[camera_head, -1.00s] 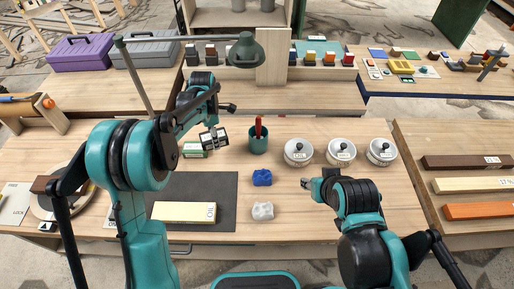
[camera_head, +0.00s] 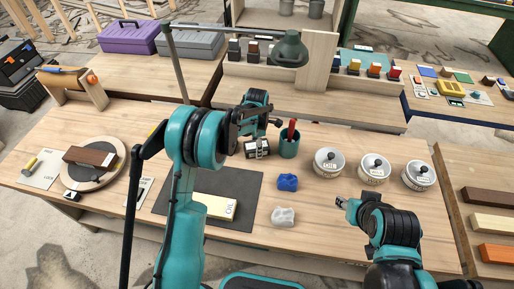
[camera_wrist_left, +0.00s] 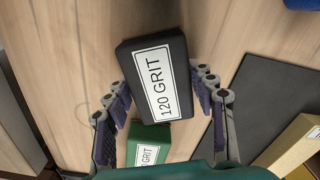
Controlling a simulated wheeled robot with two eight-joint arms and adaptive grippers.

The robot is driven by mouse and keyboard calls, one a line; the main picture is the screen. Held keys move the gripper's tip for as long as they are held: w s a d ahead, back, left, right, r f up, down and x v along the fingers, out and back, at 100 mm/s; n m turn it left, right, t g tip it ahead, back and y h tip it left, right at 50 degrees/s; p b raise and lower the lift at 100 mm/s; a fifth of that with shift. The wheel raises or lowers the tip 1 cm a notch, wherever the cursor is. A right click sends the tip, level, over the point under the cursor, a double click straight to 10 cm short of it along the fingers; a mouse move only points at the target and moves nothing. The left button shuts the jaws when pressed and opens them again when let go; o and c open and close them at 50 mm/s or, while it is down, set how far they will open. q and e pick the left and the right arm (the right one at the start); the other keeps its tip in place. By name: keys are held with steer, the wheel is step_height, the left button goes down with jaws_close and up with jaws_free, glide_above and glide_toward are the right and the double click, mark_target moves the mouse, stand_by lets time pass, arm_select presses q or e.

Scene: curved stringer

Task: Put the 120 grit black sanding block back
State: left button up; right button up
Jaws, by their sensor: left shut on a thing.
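The black 120 grit sanding block (camera_wrist_left: 158,78) shows in the left wrist view with its white label facing the camera. My left gripper (camera_wrist_left: 165,105) is shut on it, with a finger along each side. In the head view, the block (camera_head: 257,149) is beside the dark green cup, and my left gripper (camera_head: 262,124) is behind and above it. A green grit block (camera_wrist_left: 147,143) lies on the bench, partly covered by the black block in the wrist view. My right gripper (camera_head: 341,202) is over the bench, right of the white lump; its jaw opening is too small to tell.
The dark green cup (camera_head: 289,146) stands on the bench. A dark mat (camera_head: 245,185) carries a pale stone (camera_head: 217,206). A green lamp (camera_head: 290,50) overhangs the rear bench.

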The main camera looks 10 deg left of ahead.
arm_select(q)
steer(key=shift+r, duration=0.1)
steer(key=o, duration=1.1)
steer(key=shift+f, duration=0.2)
